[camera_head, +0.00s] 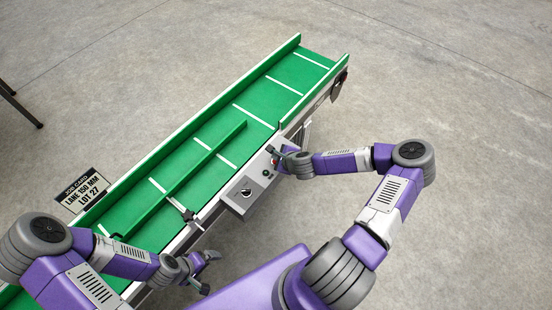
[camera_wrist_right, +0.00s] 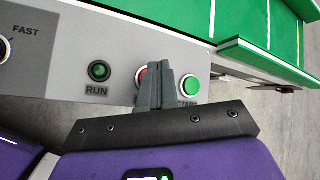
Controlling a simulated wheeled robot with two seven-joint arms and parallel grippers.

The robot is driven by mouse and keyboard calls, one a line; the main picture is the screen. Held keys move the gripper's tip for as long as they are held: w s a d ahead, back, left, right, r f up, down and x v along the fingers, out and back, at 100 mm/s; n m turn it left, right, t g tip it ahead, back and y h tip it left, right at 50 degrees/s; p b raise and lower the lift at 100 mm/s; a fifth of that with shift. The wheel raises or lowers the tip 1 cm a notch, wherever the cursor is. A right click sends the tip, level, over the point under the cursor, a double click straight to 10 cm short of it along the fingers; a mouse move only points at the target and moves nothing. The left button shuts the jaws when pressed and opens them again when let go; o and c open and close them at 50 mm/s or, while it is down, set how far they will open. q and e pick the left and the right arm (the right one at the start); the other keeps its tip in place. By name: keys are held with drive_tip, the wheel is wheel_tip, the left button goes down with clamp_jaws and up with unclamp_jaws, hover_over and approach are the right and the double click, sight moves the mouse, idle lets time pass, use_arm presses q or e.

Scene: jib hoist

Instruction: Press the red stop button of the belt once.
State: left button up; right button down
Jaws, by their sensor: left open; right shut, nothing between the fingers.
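The red stop button (camera_wrist_right: 139,77) sits on the grey control panel (camera_wrist_right: 60,82) at the belt's side. In the right wrist view its right part is hidden behind the fingers of my right gripper (camera_wrist_right: 158,78). These fingers are shut and empty, over the panel between the red button and a green button (camera_wrist_right: 190,86); I cannot tell whether they touch the red one. In the head view my right gripper (camera_head: 277,154) is at the panel's far end. My left gripper (camera_head: 208,273) is open and empty beside the near part of the belt.
The green belt (camera_head: 205,128) has white cross lines, raised side walls and a diagonal green guide bar (camera_head: 205,158). A dark green RUN lamp (camera_wrist_right: 100,71) and a dial marked FAST (camera_wrist_right: 3,50) are on the panel. A lane card (camera_head: 83,190) stands at the belt's left.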

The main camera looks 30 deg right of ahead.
drive_tip(key=shift+r, duration=0.1)
wheel_tip(320, 180, up, 5)
drive_tip(key=p, duration=0.4)
drive_tip(key=shift+p, duration=0.4)
idle(0.6)
